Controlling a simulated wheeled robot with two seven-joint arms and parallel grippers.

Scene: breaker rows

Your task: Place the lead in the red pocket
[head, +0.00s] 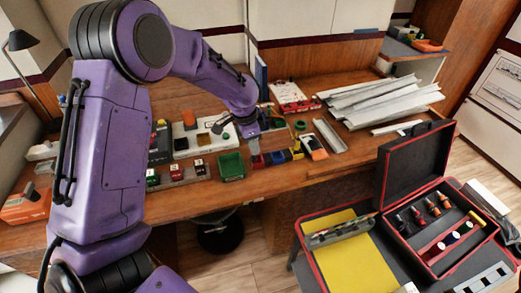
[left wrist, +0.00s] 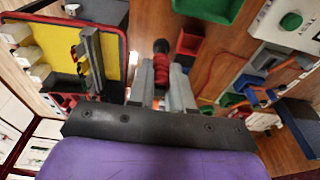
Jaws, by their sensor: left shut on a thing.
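The lead (left wrist: 161,60), red with a black end, is between the two grey fingers of my left gripper (left wrist: 162,82), which is shut on it. In the head view my left gripper (head: 256,155) is low over the front of the bench, just right of a green bin; the lead is hard to make out there. The red pocket (left wrist: 188,42) shows in the left wrist view just beyond and to the right of the lead's black end. The lead appears apart from it, but the height gap is unclear. My right gripper is not in view.
The green bin (head: 231,166) stands left of the gripper, with blue and yellow pockets (head: 297,153) to its right. Metal strips (head: 380,100) lie farther right. A cart with a yellow mat (head: 350,250) and an open black case (head: 440,225) stands in front.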

